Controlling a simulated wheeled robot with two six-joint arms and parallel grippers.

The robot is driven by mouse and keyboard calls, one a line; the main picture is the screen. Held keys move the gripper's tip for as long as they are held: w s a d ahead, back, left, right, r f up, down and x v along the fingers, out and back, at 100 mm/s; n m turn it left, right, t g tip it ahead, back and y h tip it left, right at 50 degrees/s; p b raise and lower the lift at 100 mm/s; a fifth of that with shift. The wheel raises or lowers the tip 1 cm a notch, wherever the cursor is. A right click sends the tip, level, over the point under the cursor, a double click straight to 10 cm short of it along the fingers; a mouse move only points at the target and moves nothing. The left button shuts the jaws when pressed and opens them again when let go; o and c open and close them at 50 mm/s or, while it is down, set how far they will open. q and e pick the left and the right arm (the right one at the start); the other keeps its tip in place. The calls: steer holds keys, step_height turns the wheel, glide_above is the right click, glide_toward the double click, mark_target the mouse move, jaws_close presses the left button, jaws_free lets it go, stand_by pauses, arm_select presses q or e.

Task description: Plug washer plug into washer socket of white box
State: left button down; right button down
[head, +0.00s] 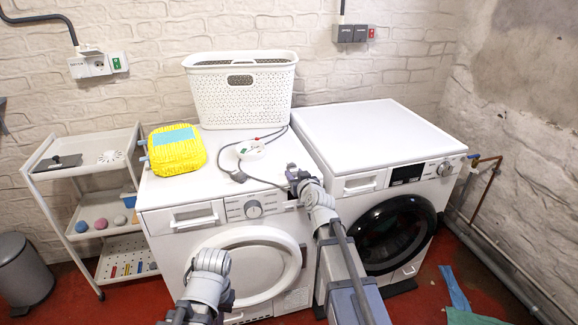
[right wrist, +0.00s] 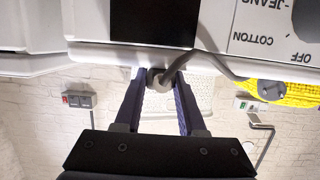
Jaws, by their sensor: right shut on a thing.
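The white box (head: 90,65) with sockets is on the brick wall at the back left. It also shows at the right of the upside-down right wrist view (right wrist: 250,106). My right gripper (head: 296,176) is at the front edge between the two washers. It is shut on a dark plug (right wrist: 155,78) with a grey cable (right wrist: 185,58). The cable runs over the left washer top. My left gripper (head: 212,262) is in front of the left washer's door; its fingertips do not show clearly. Which socket is labelled for the washer is too small to read.
A white basket (head: 240,97), a yellow bundle (head: 177,150) and a small white device (head: 250,149) with cable stand on the left washer (head: 195,187). The right washer's (head: 370,137) top is clear. A grey socket box (head: 352,34) is on the wall. A shelf cart (head: 85,170) stands left.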

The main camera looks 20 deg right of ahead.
steer(key=shift+s+f, duration=0.25)
steer(key=shift+s, duration=0.3)
steer(key=shift+s+f, duration=0.2)
steer(key=shift+s, duration=0.3)
steer(key=shift+r, duration=0.15)
steer(key=r+p, duration=0.6)
steer(key=shift+w, duration=0.25)
